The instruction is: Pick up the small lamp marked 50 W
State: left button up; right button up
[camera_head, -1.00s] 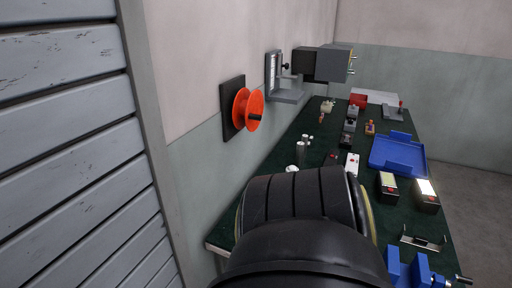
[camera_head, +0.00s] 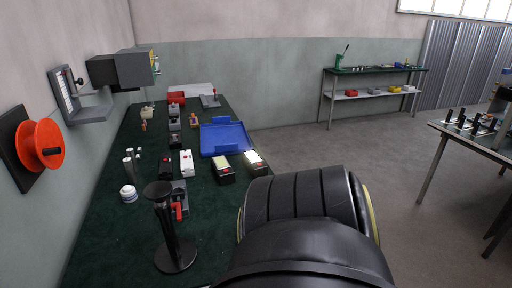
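Two small dark box-shaped housings with pale faces and red marks stand side by side on the green-topped bench, in front of the blue tray. They look like the lamps. The left housing (camera_head: 224,171) has a cream face. The right housing (camera_head: 254,164) has a brighter, whitish face and is partly close to my black arm link in the picture. No 50 W marking can be read on either. Neither of my grippers is in view; a large black link of mine fills the lower middle and hides part of the bench.
On the bench (camera_head: 115,246) are a blue tray (camera_head: 226,137), a white block with a red mark (camera_head: 187,163), a black stand (camera_head: 176,256), a white jar (camera_head: 128,194) and metal cylinders (camera_head: 132,162). An orange reel (camera_head: 40,145) hangs on the left wall. Open floor (camera_head: 300,143) lies right.

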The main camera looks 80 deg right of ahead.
aim_at(219, 163)
jog(key=z, duration=1.6)
